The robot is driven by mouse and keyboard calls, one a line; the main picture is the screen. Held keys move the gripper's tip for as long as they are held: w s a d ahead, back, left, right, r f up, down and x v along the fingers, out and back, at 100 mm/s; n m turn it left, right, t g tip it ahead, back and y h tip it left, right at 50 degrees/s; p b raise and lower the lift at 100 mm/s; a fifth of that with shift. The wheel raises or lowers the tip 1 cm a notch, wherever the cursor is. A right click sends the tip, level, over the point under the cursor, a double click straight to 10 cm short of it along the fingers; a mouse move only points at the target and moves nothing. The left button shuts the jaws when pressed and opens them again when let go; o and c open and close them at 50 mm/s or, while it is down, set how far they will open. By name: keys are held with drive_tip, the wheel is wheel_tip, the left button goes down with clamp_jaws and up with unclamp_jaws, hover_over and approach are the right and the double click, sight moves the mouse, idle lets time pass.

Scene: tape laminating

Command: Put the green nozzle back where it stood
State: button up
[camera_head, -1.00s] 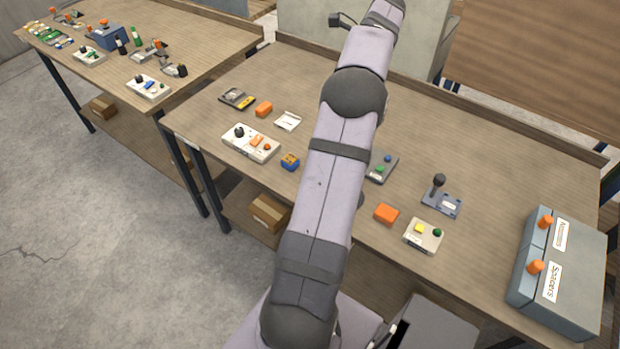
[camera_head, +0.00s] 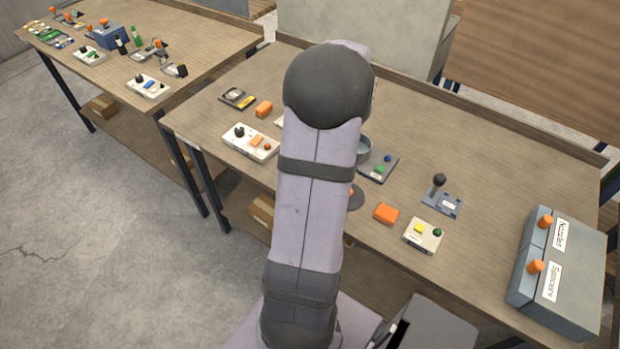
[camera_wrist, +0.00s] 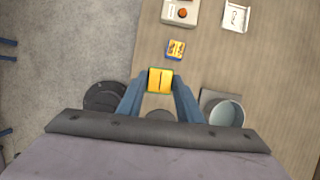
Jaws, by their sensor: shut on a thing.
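My gripper (camera_wrist: 160,82) is shut on a small piece, which I take to be the green nozzle (camera_wrist: 160,79). Seen from above in the wrist view, it has a yellow face with a dark slot and a thin green rim. A small blue block (camera_wrist: 176,49) with a yellow and orange top lies on the bench just above it in that view. The piece's height over the bench is unclear. In the head view my arm hides the gripper, the piece and the blue block.
A grey round cup (camera_wrist: 226,110) and a dark disc (camera_wrist: 105,97) flank the gripper. A white box with an orange button (camera_wrist: 181,12) and a white card (camera_wrist: 235,16) lie beyond. Grey bins (camera_head: 570,270) stand at right. An orange block (camera_head: 387,213) sits nearer.

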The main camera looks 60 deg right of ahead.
drive_tip(key=shift+w+d+f+p, duration=0.1)
drive_tip(key=shift+d+f+p, duration=0.2)
drive_tip(key=shift+f, duration=1.4)
drive_tip(key=shift+s+d+f+p, duration=0.15)
drive_tip(key=shift+d+f, duration=0.25)
drive_tip(key=shift+f, duration=1.25)
drive_tip(key=shift+w+d+f+p, duration=0.2)
drive_tip(key=shift+d+f, duration=0.15)
drive_tip(key=shift+f, duration=1.35)
drive_tip(key=shift+f, duration=0.15)
drive_tip(key=o, duration=1.1)
drive_tip(key=b+v, duration=0.2)
drive_tip(key=v, duration=1)
drive_tip(key=shift+a, duration=0.15)
